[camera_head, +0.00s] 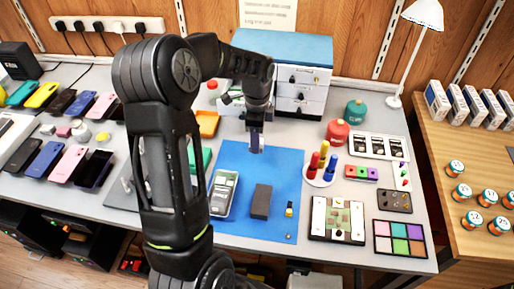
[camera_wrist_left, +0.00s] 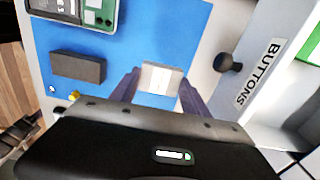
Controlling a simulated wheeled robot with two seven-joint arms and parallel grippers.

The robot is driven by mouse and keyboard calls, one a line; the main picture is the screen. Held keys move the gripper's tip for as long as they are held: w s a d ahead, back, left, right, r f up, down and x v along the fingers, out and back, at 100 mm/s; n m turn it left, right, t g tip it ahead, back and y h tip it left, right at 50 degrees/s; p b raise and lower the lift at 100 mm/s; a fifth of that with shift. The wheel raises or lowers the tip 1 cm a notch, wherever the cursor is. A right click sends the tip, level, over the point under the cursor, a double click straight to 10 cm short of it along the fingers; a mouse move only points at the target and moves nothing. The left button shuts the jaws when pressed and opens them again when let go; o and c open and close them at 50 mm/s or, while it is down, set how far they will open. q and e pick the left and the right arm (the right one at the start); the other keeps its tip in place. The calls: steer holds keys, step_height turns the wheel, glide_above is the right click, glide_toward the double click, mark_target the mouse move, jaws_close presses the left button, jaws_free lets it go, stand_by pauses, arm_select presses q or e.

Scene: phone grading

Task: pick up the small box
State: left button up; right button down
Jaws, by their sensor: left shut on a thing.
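My left gripper (camera_head: 256,141) hangs above the far part of the blue mat (camera_head: 281,170) in the head view. In the left wrist view, a small pale box (camera_wrist_left: 161,78) with a white middle sits between the two fingertips of the left gripper (camera_wrist_left: 158,86). The gripper is shut on it. The blue mat lies below it. In the head view the fingers and arm hide most of the small box. My right gripper is not in view.
On the mat lie a dark grey block (camera_head: 261,202), an opened phone (camera_head: 223,194) and a tiny yellow-black piece (camera_head: 289,209). A drawer cabinet (camera_head: 303,92) stands behind. A round stand with coloured pegs (camera_head: 319,178) is right of the mat. Phones crowd the left.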

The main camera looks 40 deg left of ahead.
arm_select(q)
step_height(320, 180, up, 4)
steer(key=shift+f, duration=0.2)
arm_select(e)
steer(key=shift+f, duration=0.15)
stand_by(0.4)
